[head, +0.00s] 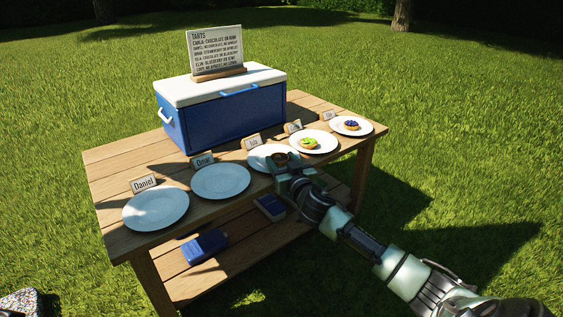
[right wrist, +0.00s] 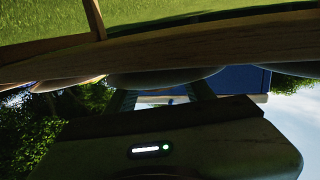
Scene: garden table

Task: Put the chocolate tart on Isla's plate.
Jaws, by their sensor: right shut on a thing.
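The chocolate tart (head: 280,157), small and dark brown, is between the fingers of my right gripper (head: 282,163), over the right part of the third plate from the left. That plate (head: 259,158) is white, and the small card behind it (head: 252,142) seems to read Isla. I cannot tell whether the tart touches the plate. My left gripper is not in view.
Empty plates stand by the Daniel (head: 156,209) and Omar (head: 220,181) cards. Plates to the right hold a green-topped tart (head: 309,144) and a blueberry tart (head: 351,125). A blue cooler (head: 220,113) with a tarts sign (head: 215,52) stands behind. Blue items (head: 205,246) lie on the lower shelf.

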